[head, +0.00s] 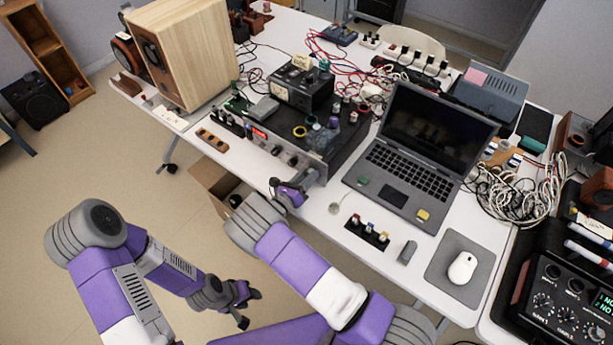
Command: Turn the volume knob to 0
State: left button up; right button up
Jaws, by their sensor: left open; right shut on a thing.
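A dark amplifier with a silver front panel (264,143) stands near the front edge of the table. Its front shows a small red display (259,132) and round dark knobs (277,150). My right gripper (308,179) is at the right end of this panel, shut on a knob there; its fingers hide most of the knob, and its pointer and the scale cannot be read. My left gripper (249,308) is open and empty, low in front of the table and well away from the amplifier.
A laptop (430,135) is right of the amplifier, with a mouse (462,268) further right. A wooden speaker (185,50) stands at the left. Cables lie behind. An open cardboard box (207,182) is below the table edge.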

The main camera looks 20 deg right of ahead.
jog(key=n, duration=0.4)
jog(key=shift+n, duration=0.3)
jog(key=shift+f+n+p, duration=0.2)
jog(key=shift+n+p, duration=0.25)
jog(key=shift+n, duration=1.75)
jog(key=o, duration=1.1)
jog(key=shift+c, duration=0.2)
jog(key=shift+a+r, duration=0.1)
jog(key=v, duration=0.7)
jog(key=shift+s+a+p, duration=0.15)
jog(key=shift+a+p, duration=0.05)
jog(key=shift+p, duration=0.1)
